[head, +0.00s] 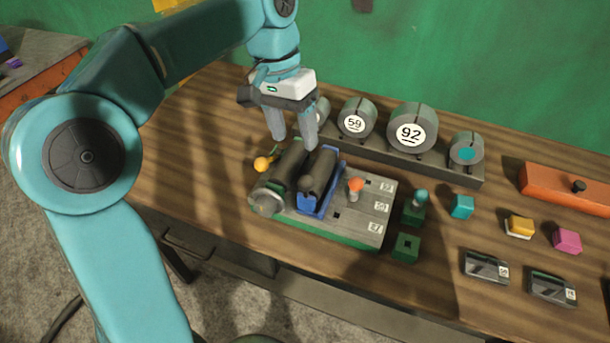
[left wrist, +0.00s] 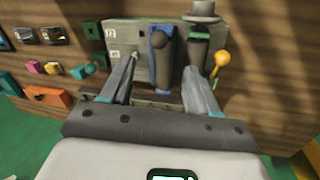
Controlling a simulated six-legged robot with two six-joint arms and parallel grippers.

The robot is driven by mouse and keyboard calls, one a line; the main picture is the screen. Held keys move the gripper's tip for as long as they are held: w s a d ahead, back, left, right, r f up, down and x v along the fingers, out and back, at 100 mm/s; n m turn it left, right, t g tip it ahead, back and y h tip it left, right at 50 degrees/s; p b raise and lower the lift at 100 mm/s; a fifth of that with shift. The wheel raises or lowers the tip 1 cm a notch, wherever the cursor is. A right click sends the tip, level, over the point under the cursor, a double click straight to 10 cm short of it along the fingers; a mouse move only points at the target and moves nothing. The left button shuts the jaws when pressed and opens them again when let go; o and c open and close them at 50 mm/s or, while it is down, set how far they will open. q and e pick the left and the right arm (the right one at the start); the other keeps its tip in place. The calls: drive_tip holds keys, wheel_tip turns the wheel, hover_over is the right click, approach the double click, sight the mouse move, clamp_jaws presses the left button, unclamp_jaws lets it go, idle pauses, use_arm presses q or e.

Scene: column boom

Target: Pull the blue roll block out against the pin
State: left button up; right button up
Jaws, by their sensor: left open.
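The blue roll block (head: 309,204) carries a dark roller (head: 319,172) on the grey plate (head: 368,224). It stands beside a dark, round-ended roller (head: 267,200) on its left. A pin with an orange head (head: 355,186) stands upright at the block's right. My left gripper (head: 294,142) is open and empty, pointing down above the far end of the two rollers. In the left wrist view the blue block (left wrist: 153,62) shows between the fingers of my left gripper (left wrist: 160,72), with no clear contact. I cannot make out the pin there. My right gripper is not in view.
A rack of numbered grey rolls (head: 412,128) stands behind the plate. A yellow-knobbed lever (head: 262,164) sticks out at left. Green blocks (head: 406,248), a teal cube (head: 462,206) and small coloured blocks lie at right. The bench's left part is clear.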

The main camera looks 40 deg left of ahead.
sight(306, 178)
use_arm(q)
drive_tip(key=f, duration=0.3)
drive_tip(key=d+f, duration=0.1)
drive_tip(key=f, duration=0.3)
drive_tip(key=d+f+b, duration=0.1)
drive_tip(key=f, duration=0.2)
drive_tip(key=shift+d+f, duration=0.2)
drive_tip(key=shift+f, duration=0.2)
drive_tip(key=shift+s, duration=0.1)
drive_tip(key=shift+f, duration=0.1)
drive_tip(key=shift+c, duration=0.2)
drive_tip(key=shift+d, duration=0.1)
clamp_jaws()
